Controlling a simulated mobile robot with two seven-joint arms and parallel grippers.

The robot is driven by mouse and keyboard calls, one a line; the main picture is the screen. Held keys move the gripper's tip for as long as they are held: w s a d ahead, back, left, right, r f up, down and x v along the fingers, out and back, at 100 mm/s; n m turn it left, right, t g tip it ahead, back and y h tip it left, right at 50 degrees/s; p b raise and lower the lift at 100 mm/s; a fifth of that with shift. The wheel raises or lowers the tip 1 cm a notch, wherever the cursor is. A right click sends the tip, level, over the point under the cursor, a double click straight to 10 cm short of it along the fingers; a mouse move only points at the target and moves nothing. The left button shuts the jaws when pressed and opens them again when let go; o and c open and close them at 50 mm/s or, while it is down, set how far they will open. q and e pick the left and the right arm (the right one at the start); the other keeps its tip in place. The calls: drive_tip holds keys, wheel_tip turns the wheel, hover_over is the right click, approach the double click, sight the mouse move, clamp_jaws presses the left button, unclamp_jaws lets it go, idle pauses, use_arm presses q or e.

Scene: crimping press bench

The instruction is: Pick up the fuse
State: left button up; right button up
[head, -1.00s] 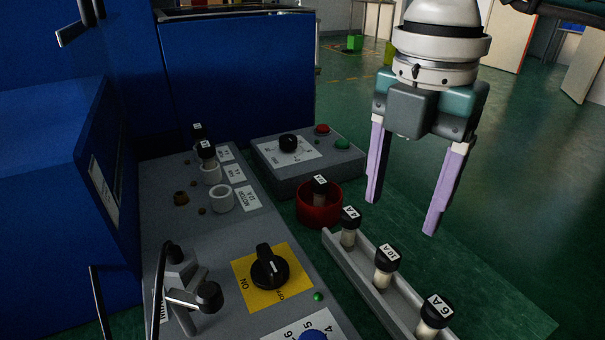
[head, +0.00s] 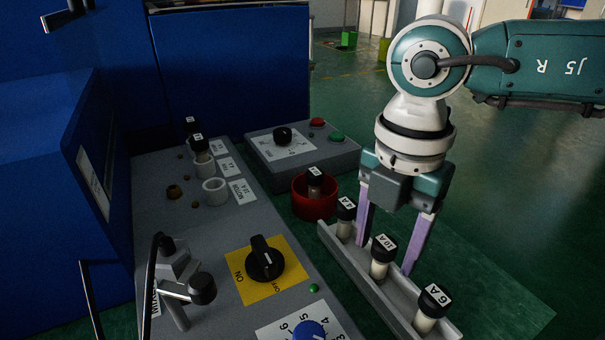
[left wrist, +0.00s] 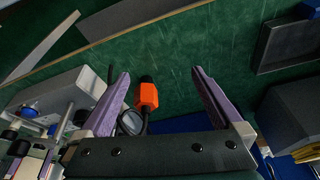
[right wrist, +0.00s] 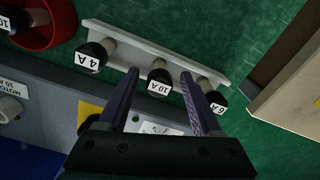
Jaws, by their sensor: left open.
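Three black-capped fuses stand upright in a pale rail: the 4 A fuse (head: 345,215), the 10 A fuse (head: 382,255) and the 6 A fuse (head: 431,305). My right gripper (head: 385,258) is open and points down at the rail, by the 10 A fuse. In the right wrist view, the 10 A fuse (right wrist: 159,82) shows between its fingertips, touching neither finger visibly; the exact depth is hard to tell. My left gripper (left wrist: 160,72) is open and empty in the left wrist view, over the bench near an orange-tipped tool (left wrist: 147,94).
A red cup (head: 314,203) with another fuse stands beyond the rail. The grey panel (head: 215,255) at left carries white sockets, fuses and a black rotary switch (head: 265,258). A grey control box (head: 300,160) stands behind. Green bench surface right of the rail is clear.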

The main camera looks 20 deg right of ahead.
clamp_jaws()
idle(0.3)
drive_tip(key=shift+r, duration=0.1)
